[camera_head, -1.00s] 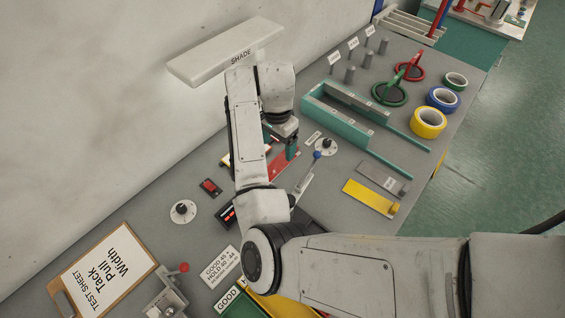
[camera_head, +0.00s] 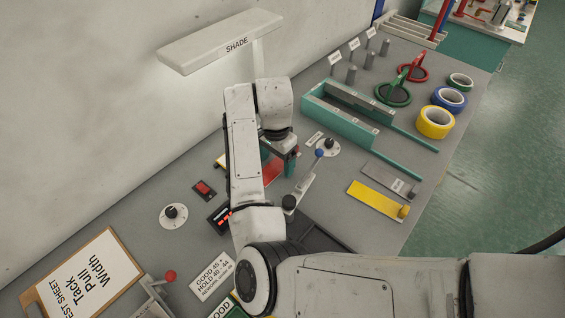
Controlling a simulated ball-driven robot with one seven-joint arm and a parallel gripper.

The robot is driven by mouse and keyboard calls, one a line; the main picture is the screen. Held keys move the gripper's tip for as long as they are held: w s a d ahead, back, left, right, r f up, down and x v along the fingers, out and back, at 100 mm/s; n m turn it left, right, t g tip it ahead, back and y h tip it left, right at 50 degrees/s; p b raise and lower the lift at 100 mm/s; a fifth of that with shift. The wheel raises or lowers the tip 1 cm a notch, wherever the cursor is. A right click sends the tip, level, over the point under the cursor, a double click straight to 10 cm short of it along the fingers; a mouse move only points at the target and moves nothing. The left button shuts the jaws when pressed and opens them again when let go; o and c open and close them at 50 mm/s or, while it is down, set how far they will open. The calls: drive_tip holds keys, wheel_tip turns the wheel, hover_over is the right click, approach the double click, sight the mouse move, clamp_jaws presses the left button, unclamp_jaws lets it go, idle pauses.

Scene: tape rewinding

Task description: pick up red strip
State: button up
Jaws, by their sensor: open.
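The red strip (camera_head: 272,172) lies at the middle of the bench, partly hidden behind my arm. Only a short red part shows, just below and left of my gripper. My gripper (camera_head: 281,161) points down over the strip's far end, with its teal fingers apart. My wrist and arm hide part of the fingers and most of the strip's left side. I cannot tell whether the fingertips touch the strip.
A lever with a blue knob (camera_head: 320,153) stands close right of my gripper. A teal rail frame (camera_head: 345,125) lies beyond it, with yellow (camera_head: 375,201) and grey (camera_head: 389,180) strips to the right. A lamp labelled SHADE (camera_head: 222,42) overhangs the back left.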

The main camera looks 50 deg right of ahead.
drive_tip(key=c, duration=1.2)
